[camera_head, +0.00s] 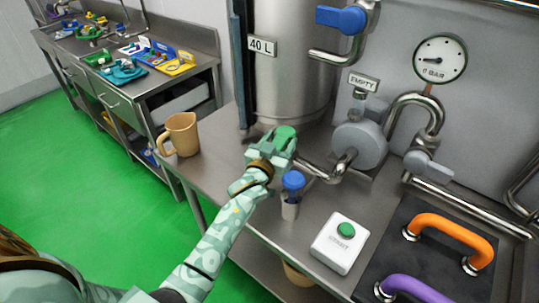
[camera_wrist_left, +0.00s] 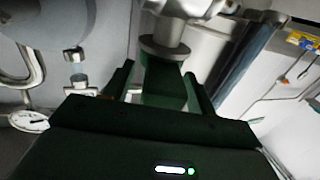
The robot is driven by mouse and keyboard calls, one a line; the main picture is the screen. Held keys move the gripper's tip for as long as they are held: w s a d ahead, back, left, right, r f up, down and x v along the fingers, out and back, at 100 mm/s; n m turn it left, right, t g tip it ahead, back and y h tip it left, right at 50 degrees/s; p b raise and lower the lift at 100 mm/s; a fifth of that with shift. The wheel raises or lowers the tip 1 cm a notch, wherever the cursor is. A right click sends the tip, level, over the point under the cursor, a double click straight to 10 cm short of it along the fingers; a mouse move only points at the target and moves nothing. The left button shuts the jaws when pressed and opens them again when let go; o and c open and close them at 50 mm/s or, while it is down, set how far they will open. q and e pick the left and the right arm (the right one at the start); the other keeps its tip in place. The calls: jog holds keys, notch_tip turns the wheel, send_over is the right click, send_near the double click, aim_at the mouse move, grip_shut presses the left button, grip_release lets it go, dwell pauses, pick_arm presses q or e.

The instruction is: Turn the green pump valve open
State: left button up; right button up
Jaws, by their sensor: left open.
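The green pump valve (camera_head: 285,136) sits at the foot of the steel tank, with its handle partly hidden by my left gripper (camera_head: 272,152). In the left wrist view the green handle (camera_wrist_left: 165,85) hangs below a grey round collar. The two dark fingers of my left gripper (camera_wrist_left: 162,92) stand on either side of the handle. The jaws are open around it, and I cannot tell whether a finger touches it. My right gripper is not in view.
A blue-topped fitting (camera_head: 291,186) stands close to the right of my left wrist. A grey pump (camera_head: 360,146) and pipes lie right of the valve. A start button box (camera_head: 341,243) is nearer me. A tan jug (camera_head: 181,134) stands left on the steel bench.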

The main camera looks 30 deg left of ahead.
pick_arm(q)
jog(key=s+p, duration=0.2)
jog(key=s, duration=1.3)
jog(key=shift+s+d, duration=0.3)
jog(key=shift+d, duration=0.15)
